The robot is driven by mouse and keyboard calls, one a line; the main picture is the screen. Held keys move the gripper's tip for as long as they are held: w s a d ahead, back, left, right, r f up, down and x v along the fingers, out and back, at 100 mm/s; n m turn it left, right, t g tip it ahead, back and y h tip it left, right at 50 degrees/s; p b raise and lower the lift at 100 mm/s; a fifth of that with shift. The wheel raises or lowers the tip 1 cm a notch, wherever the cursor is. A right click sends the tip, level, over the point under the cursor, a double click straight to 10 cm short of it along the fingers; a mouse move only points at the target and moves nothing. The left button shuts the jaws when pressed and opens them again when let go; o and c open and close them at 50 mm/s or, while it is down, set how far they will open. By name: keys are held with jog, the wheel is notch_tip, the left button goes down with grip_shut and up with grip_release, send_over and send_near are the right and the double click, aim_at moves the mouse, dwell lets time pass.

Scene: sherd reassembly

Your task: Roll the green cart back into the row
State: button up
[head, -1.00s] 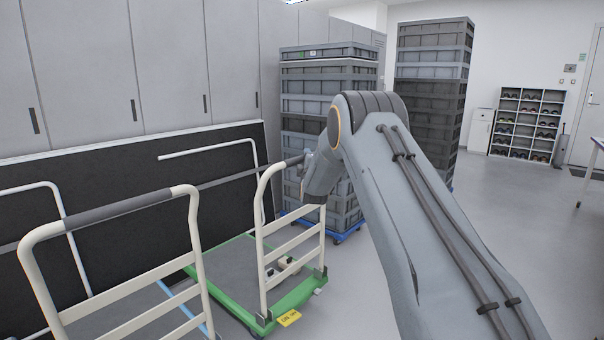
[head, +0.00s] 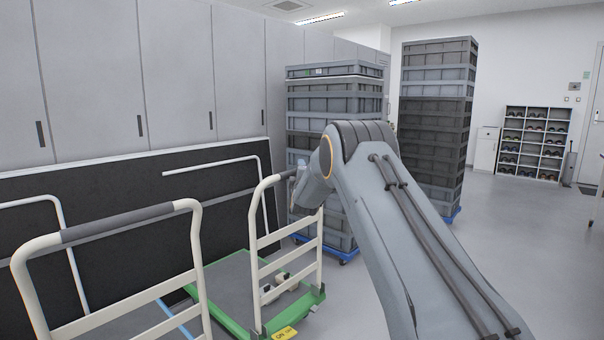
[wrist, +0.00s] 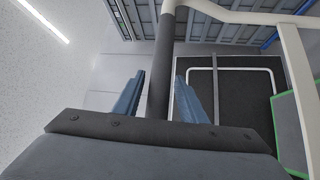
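The green cart has a grey deck with a green rim (head: 308,301) and a cream tube handle (head: 256,240) with a dark grip along its top. My gripper (head: 299,172) is at the right end of that grip, partly hidden by my arm. In the wrist view, my gripper's two blue fingers (wrist: 160,82) stand on either side of the dark grip (wrist: 162,50), with narrow gaps showing on both sides. The gripper looks open around the grip. The green rim also shows at the right of the wrist view (wrist: 275,118).
Another cart with a cream handle (head: 196,250) stands close at the left. Black panels (head: 110,190) lean on grey lockers (head: 90,80). Stacked grey crates (head: 335,110) on blue dollies stand behind the green cart. Open floor (head: 500,270) lies to the right.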

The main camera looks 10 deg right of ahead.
jog(key=shift+s+d, duration=0.15)
jog(key=v, duration=0.7)
jog(key=shift+s+p, duration=0.3)
jog(key=shift+p, duration=0.1)
